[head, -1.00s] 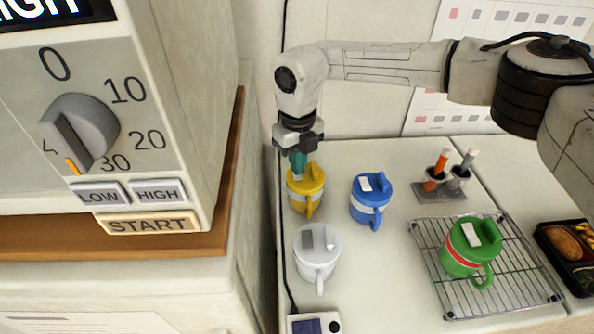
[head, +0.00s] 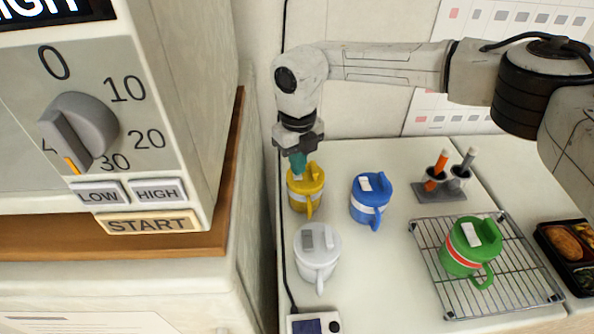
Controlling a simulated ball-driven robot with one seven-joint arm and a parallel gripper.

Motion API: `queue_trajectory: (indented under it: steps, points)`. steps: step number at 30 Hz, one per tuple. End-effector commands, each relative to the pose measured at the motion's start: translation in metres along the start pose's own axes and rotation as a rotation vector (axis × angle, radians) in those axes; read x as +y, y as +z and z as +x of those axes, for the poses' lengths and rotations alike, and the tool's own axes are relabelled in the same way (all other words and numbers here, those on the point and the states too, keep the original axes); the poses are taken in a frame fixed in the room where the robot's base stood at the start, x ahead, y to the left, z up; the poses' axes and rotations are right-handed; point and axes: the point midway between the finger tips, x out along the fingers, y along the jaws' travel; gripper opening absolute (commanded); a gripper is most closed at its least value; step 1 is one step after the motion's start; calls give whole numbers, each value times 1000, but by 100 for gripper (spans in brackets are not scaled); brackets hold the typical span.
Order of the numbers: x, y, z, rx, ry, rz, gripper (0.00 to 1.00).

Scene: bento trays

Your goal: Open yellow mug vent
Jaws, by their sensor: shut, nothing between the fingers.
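The yellow mug (head: 309,188) stands upright on the white counter, at the left of the work area, with a pale band and its handle toward the front. My gripper (head: 298,165) points down at the left part of its lid, with its teal fingers shut and empty. The fingertips are at or very near the lid; I cannot tell whether they touch. The fingers cover part of the lid, so the vent's state is hidden.
A blue mug (head: 369,205) stands right of the yellow one, and a white mug (head: 317,262) in front. A green mug (head: 459,262) stands on a wire rack (head: 500,289). A marker holder (head: 441,194) is behind. The microwave (head: 190,100) rises close at left.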

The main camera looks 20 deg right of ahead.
Motion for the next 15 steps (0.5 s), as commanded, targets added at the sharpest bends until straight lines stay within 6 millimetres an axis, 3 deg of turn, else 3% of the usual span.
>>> queue_trajectory:
  steps: [15]
  points:
    - [0,0,8,0,0,0,0]
